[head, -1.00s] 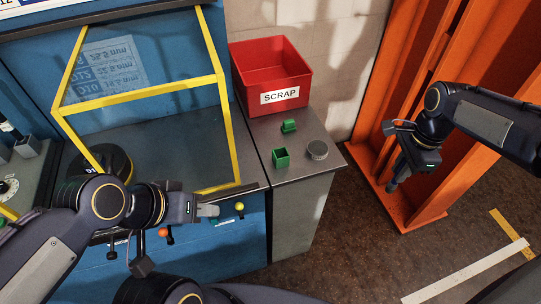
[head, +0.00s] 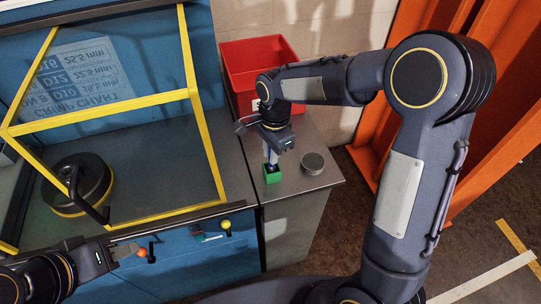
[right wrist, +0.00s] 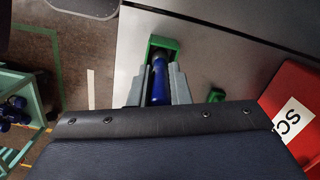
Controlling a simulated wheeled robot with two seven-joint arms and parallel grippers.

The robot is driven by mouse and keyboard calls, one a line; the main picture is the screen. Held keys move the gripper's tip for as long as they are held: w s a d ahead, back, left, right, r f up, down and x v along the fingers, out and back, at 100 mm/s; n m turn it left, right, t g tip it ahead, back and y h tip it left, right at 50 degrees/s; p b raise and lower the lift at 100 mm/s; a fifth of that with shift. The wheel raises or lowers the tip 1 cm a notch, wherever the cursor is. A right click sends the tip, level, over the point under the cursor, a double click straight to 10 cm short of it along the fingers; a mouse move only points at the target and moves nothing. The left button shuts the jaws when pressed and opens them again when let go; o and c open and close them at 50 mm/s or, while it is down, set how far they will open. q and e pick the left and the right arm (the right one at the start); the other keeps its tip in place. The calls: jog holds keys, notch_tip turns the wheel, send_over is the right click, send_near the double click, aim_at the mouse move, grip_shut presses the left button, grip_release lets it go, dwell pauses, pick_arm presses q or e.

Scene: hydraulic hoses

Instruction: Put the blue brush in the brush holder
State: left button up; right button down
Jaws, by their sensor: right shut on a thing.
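The blue brush (right wrist: 158,82) is between the fingers of my right gripper (right wrist: 154,88) in the right wrist view, and the gripper is shut on it. The brush holder, a small green open-topped box (head: 272,174), stands on the grey cabinet top; it also shows in the right wrist view (right wrist: 172,43). In the head view my right gripper (head: 271,160) points down directly over the holder. The brush's lower end overlaps the holder's opening; how deep it sits is hidden. My left gripper (head: 126,250) is by the blue bench front near an orange knob; its finger gap is unclear.
A red scrap bin (head: 250,62) stands behind the holder, partly hidden by my right arm. A round grey tin (head: 313,163) is right of the holder. A small green piece (right wrist: 216,95) lies nearby. A yellow-framed guard (head: 205,145) stands over the bench at left.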

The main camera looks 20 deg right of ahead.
jog(key=shift+f, duration=1)
jog(key=shift+f, duration=0.2)
jog(key=c, duration=1.4)
grip_release()
jog(key=shift+o, duration=0.2)
jog(key=shift+r, duration=0.2)
